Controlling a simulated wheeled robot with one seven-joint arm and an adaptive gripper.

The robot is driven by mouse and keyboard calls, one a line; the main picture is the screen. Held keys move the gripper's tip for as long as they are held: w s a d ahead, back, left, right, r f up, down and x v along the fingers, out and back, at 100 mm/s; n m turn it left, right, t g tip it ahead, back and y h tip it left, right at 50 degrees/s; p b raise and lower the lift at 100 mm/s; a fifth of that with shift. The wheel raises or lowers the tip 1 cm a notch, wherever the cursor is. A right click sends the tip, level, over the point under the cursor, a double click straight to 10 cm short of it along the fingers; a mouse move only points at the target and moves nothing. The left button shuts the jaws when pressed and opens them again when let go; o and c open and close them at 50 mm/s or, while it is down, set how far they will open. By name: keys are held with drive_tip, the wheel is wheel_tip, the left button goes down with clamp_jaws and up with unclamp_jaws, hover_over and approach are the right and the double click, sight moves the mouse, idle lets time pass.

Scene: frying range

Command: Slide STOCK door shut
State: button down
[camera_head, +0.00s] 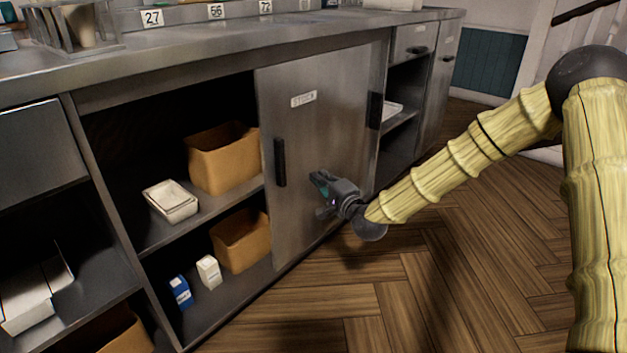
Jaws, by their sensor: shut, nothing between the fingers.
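The STOCK door (318,145) is a grey metal sliding panel with a white label (304,99) near its top. It stands over the right part of the cabinet opening, and the left part is open. A dark vertical handle (280,162) is on the door's left edge, and another dark handle (375,110) is near its right edge. My gripper (320,194) is shut and empty in front of the door's lower middle, to the right of the left handle. Whether it touches the door I cannot tell.
The open bay holds cardboard boxes (222,158), white trays (171,201), a blue carton (180,291) and a white carton (209,272). A steel counter (250,38) runs above. The wooden floor (440,270) in front is clear.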

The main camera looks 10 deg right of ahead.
sight(289, 162)
drive_tip(key=b+x, duration=0.3)
drive_tip(key=x, duration=0.5)
drive_tip(key=shift+a+f, duration=0.1)
drive_tip(key=shift+f, duration=0.1)
drive_tip(key=shift+w+a+b, duration=0.2)
drive_tip(key=shift+w+b, duration=0.1)
drive_tip(key=shift+b, duration=0.05)
drive_tip(key=shift+s+a+r+b, duration=0.1)
drive_tip(key=shift+s+a+b, duration=0.85)
drive_tip(key=shift+s+a, duration=0.4)
drive_tip(key=shift+w+a, duration=0.1)
